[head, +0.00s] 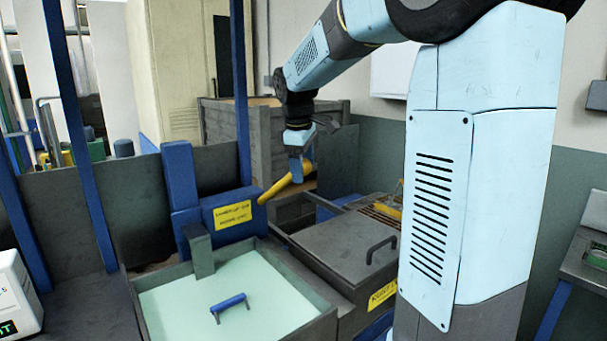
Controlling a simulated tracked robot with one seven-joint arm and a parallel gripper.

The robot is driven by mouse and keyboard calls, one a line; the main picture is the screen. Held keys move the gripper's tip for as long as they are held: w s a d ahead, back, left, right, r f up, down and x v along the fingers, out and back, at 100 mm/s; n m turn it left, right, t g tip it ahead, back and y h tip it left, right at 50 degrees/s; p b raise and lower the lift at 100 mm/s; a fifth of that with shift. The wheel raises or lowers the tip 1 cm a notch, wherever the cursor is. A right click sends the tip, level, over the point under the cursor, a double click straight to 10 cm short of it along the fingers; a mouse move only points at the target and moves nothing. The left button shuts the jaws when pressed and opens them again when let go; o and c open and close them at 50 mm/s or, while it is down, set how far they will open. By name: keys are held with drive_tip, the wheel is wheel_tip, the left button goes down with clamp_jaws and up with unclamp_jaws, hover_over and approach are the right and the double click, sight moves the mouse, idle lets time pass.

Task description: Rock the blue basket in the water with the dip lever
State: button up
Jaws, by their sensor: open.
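A tank (142,286) of pale green water stands in the lower middle of the head view. A blue handle (229,303) shows at the water's surface; the basket's body is hidden below. The dip lever is a yellow bar (278,187) slanting up and right from a blue housing (227,211) behind the tank. My gripper (301,172) points down at the lever's upper end. It is open, and its fingers overlap the lever in this view. I cannot tell whether they touch it or straddle it.
A grey lidded box (345,242) with a dark handle stands right of the tank. A grey bin (222,124) stands behind the lever. Blue posts (78,130) rise at the left, and a white device (15,293) sits at the left edge.

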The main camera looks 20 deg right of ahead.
drive_tip(key=shift+x, duration=1.3)
drive_tip(key=shift+a, duration=0.1)
clamp_jaws()
